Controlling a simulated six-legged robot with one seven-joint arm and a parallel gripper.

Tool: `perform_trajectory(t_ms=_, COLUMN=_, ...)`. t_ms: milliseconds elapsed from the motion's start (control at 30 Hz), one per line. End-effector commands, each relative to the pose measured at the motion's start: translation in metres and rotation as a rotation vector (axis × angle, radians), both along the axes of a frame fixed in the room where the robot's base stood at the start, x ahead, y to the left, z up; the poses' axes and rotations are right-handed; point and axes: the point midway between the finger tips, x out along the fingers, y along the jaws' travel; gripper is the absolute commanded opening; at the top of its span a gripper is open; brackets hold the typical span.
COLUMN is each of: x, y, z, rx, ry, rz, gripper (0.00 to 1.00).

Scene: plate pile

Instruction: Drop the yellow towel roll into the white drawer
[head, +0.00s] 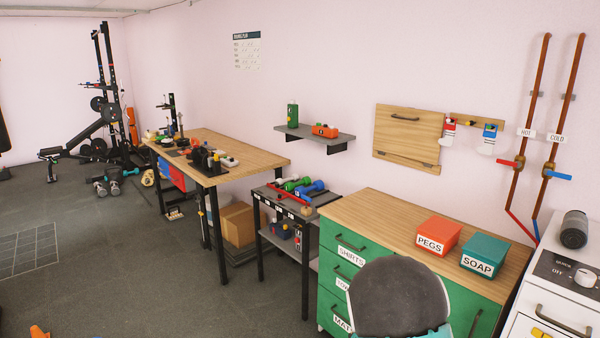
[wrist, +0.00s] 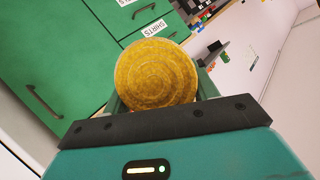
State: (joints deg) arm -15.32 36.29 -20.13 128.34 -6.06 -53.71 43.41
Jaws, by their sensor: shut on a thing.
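The yellow towel roll (wrist: 157,72) fills the middle of the wrist view, its spiral end facing the camera. My gripper (wrist: 160,90) is shut on it, with green jaw parts showing at both sides of the roll. In the head view, a dark rounded part of my arm stands before the green dresser, and the jaws and roll are hidden.
The green dresser (head: 335,240) has labelled drawers and a wooden top. An orange PEGS box (head: 438,236) and a teal SOAP box (head: 484,256) stand on it. A dark cylinder (head: 574,229) stands on the white appliance (head: 577,268). Open floor (head: 130,270) lies at the left.

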Motion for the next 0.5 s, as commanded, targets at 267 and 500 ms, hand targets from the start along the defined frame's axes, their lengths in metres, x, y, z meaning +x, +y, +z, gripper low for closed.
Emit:
perform_trajectory(t_ms=267, x=-0.007, y=0.025, z=-0.028, rx=0.000, ry=-0.002, rz=0.002, gripper=0.31)
perform_trajectory(t_ms=500, x=-0.007, y=0.025, z=-0.028, rx=0.001, ry=-0.002, rz=0.002, gripper=0.31)
